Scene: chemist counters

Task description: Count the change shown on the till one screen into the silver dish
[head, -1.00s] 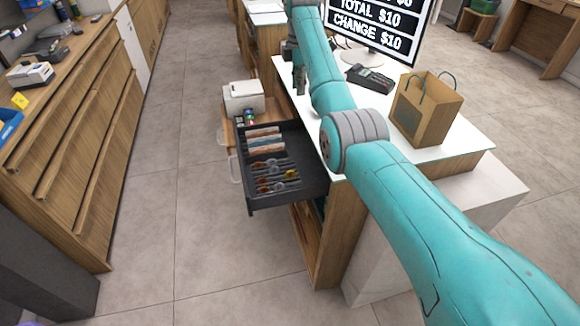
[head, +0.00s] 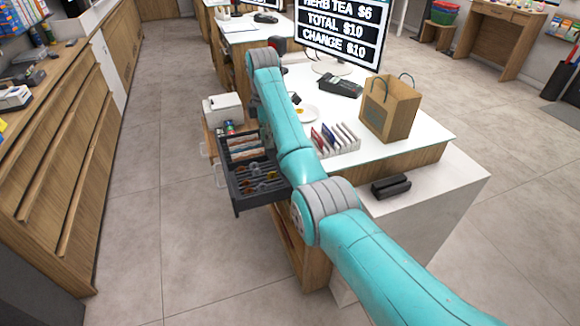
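The till screen (head: 341,28) stands on the white counter and reads HERB TEA $6, TOTAL $10, CHANGE $10; its top is cut off. The open cash drawer (head: 238,198) juts from the counter's left side. Banknotes (head: 243,146) lie in its far part, and several coins (head: 262,187) lie in the near compartments. A pale round dish (head: 309,114) sits on the counter, partly behind my arm, with a small orange-brown spot in it that I cannot identify. My arm crosses above the counter and bends down near the drawer's far right side. My gripper's fingertips are hidden behind the arm.
A card terminal (head: 341,87), a paper bag (head: 391,107) and a rack of small boxes (head: 338,139) stand on the counter. A black object (head: 391,187) lies on the lower white ledge. A white printer (head: 222,109) stands beyond the drawer. The left floor is clear.

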